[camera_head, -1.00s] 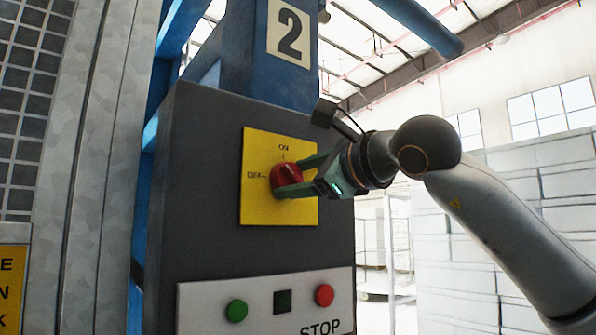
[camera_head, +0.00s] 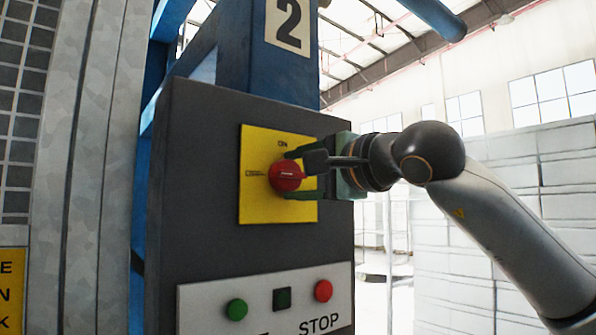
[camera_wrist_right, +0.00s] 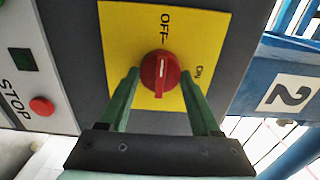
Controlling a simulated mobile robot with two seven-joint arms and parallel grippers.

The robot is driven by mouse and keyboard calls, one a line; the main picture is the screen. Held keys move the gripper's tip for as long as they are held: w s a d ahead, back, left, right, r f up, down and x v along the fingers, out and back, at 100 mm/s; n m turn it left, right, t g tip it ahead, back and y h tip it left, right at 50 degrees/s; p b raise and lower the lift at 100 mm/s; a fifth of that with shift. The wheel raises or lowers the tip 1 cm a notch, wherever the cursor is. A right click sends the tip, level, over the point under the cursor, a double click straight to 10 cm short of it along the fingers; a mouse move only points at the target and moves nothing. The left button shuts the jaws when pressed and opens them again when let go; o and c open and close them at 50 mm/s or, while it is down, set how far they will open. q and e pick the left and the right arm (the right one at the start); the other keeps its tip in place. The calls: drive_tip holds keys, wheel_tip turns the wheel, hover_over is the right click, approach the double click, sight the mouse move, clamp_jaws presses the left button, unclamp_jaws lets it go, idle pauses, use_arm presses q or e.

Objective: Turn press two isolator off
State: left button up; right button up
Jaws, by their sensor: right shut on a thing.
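The red isolator knob (camera_head: 286,178) sits on a yellow plate (camera_head: 254,208) marked ON at the top and OFF at the left. The plate is on a dark grey press panel (camera_head: 195,200) below a "2" sign (camera_head: 288,24). My right gripper (camera_head: 291,173) is shut on the knob, one finger above it and one below. In the right wrist view, the green fingers flank the knob (camera_wrist_right: 160,72), and its raised bar with a white line points toward OFF. My left gripper is not in view.
Below the isolator, a white strip (camera_head: 210,305) carries a green button (camera_head: 236,309), a dark square (camera_head: 282,299) and a red button (camera_head: 323,291) above STOP. A galvanised post (camera_head: 95,170) stands at left. Pale stacked blocks (camera_head: 510,190) stand behind my right arm.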

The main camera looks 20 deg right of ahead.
idle(0.5)
drive_tip(key=o, duration=1.4)
drive_tip(key=shift+c, duration=0.2)
drive_tip(key=shift+s, duration=0.1)
drive_tip(key=shift+s+d, duration=0.1)
drive_tip(key=shift+s, duration=0.2)
drive_tip(key=b+v, duration=0.3)
drive_tip(key=v, duration=0.8)
drive_tip(key=shift+s, duration=0.35)
drive_tip(key=shift+d, duration=0.1)
